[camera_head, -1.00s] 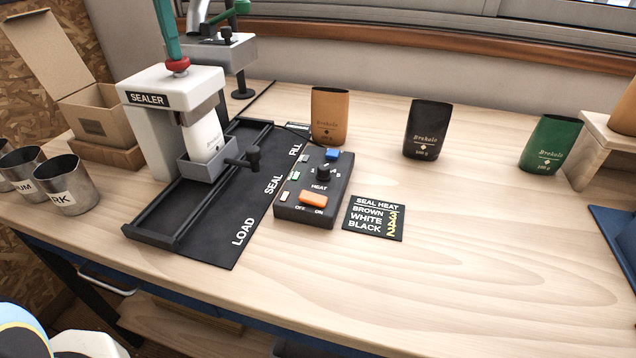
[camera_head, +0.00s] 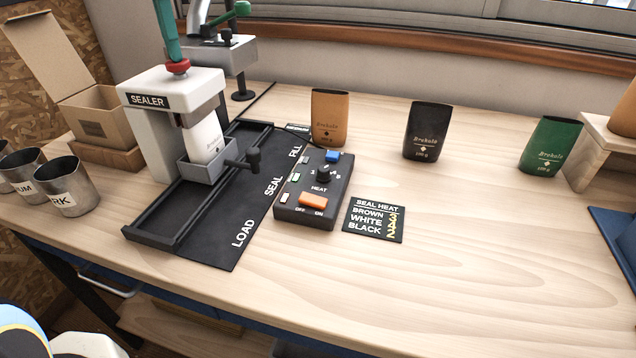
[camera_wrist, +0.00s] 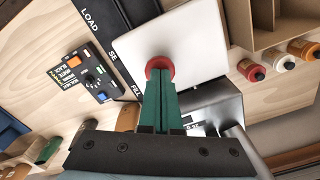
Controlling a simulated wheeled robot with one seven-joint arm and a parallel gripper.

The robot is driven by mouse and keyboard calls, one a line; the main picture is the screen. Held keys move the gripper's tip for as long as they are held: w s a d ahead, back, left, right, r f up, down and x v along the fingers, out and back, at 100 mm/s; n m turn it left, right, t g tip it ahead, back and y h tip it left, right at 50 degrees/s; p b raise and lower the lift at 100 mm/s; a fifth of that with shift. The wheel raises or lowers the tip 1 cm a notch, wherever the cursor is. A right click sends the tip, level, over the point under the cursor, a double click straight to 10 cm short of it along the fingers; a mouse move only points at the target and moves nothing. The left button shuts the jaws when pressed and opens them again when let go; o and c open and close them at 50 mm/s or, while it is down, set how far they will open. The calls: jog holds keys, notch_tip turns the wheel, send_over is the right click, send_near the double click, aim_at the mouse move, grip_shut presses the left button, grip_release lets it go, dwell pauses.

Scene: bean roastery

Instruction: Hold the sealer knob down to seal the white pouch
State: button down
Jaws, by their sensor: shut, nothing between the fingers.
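The sealer (camera_head: 160,110) is a white-grey machine at the left of the bench, with a red knob (camera_head: 178,66) on top. My gripper (camera_head: 172,52) is shut and empty, its green fingertips pointing down on the knob. In the wrist view the fingertips (camera_wrist: 160,72) meet the red knob (camera_wrist: 158,64). The white pouch (camera_head: 203,138) stands upright in the grey carriage (camera_head: 205,168) under the sealer head, beside the SEAL mark. Its top is hidden by the head.
A control box (camera_head: 314,190) with an orange switch and heat dial stands right of the rail. A seal heat card (camera_head: 374,219) lies beside it. Brown (camera_head: 330,117), black (camera_head: 428,130) and green pouches (camera_head: 551,145) stand behind. Metal cups (camera_head: 66,190) and an open carton (camera_head: 92,115) are at left.

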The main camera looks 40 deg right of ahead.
dwell(0.6)
notch_tip(320, 180, up, 6)
jog(key=p, duration=0.6)
dwell(0.7)
